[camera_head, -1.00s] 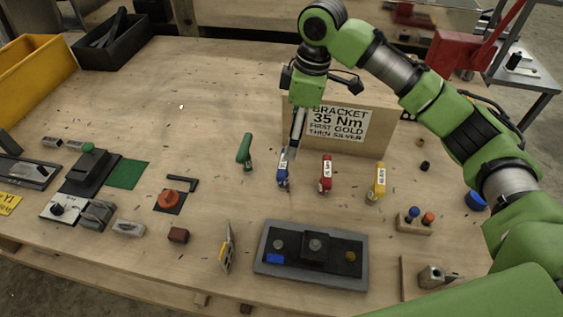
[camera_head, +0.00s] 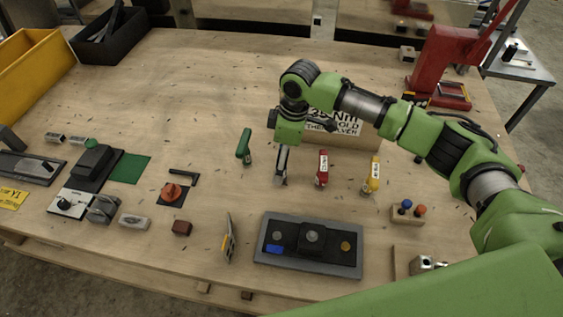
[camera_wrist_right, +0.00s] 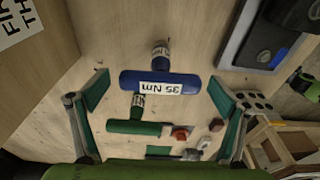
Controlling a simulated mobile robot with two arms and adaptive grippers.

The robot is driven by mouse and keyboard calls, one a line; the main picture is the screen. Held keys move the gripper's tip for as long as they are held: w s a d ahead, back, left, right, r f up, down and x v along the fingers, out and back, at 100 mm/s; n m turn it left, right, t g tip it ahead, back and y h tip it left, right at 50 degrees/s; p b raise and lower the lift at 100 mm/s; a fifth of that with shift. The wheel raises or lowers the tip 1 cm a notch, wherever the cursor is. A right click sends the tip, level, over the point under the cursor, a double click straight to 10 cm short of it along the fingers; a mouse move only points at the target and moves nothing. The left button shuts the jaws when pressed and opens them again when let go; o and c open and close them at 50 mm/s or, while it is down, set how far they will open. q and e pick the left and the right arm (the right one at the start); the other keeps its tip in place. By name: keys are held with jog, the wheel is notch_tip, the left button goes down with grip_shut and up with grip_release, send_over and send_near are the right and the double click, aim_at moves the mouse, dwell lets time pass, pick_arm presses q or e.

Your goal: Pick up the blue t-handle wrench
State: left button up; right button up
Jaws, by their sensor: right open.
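My left gripper is in neither current view.
A green wrench (camera_head: 244,146) stands to the left, a red one (camera_head: 322,168) and a yellow one (camera_head: 372,175) to the right. A bracket sign (camera_head: 350,129) stands behind. A grey tray (camera_head: 262,255) lies in front.

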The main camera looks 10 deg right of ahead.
jog(key=c, duration=1.7)
pick_arm(q)
jog(key=shift+s, duration=0.3)
pick_arm(e)
jog(key=shift+r, duration=0.1)
pick_arm(q)
jog(key=shift+f, duration=0.2)
pick_arm(e)
jog(key=shift+r, duration=0.1)
